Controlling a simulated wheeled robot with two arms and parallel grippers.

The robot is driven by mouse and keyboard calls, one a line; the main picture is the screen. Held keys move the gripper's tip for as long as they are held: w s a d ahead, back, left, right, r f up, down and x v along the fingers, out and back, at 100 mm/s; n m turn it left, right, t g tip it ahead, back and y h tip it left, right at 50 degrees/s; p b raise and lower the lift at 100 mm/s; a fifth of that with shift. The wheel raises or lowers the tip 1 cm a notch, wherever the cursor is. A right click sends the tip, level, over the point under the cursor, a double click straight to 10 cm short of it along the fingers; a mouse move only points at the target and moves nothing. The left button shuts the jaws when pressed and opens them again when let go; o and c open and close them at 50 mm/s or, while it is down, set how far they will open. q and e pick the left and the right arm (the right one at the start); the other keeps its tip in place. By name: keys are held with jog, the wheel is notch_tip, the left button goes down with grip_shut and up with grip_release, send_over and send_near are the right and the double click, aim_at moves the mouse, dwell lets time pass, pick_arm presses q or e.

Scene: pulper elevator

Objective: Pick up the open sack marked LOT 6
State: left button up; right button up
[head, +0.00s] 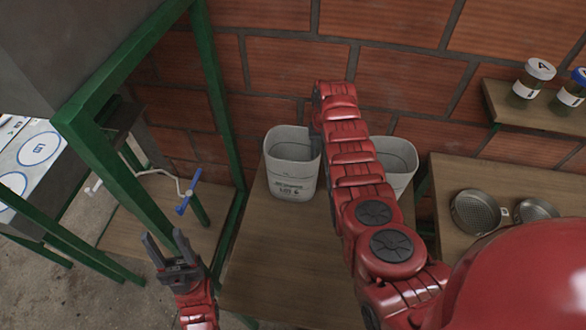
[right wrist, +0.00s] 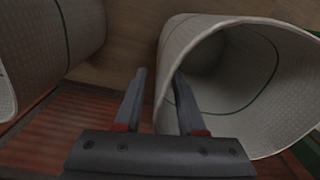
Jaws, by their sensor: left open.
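A pale open sack (head: 290,180) stands upright on the wooden bench; its small dark print looks like LOT with a number too small to read surely. A second pale sack (head: 403,162) stands to its right, partly behind my right arm. My right gripper (right wrist: 158,72) is open at the first sack's right rim. In the right wrist view that sack (right wrist: 285,95) shows its mouth, with one finger over the opening and one outside; contact cannot be told. The other sack (right wrist: 45,45) is at the left there. My left gripper (head: 165,240) is open and empty, left of the bench.
The wooden bench (head: 265,270) is bare in front of the sacks. A green metal frame (head: 215,80) with a blue-handled crank (head: 187,193) stands at the left. A brick wall is behind.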

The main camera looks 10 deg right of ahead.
grip_shut()
dwell(1.3)
